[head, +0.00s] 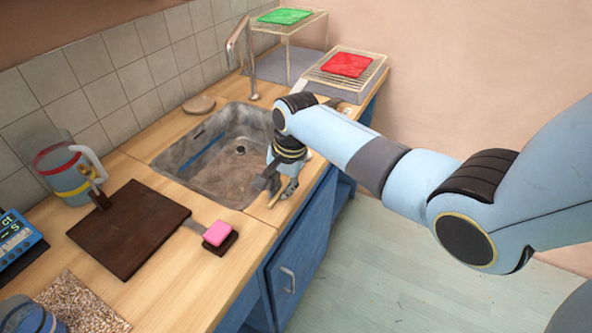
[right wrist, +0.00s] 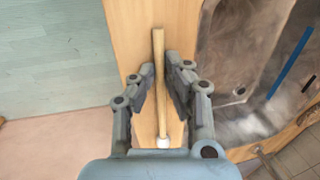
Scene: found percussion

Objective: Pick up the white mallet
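The white mallet has a thin wooden handle (right wrist: 158,60) and a small round white head (right wrist: 164,142). In the right wrist view it lies along the narrow strip of wooden counter beside the sink. My right gripper (right wrist: 159,82) is open, with one finger on each side of the handle and visible gaps between. In the head view my right gripper (head: 279,190) is low over the counter's front edge, right of the sink. It hides most of the mallet there. My left gripper is not in view.
The sink (head: 222,160) is right beside my gripper. A tall faucet (head: 250,60) and wire racks with a red pad (head: 347,65) and a green pad (head: 285,16) are behind.

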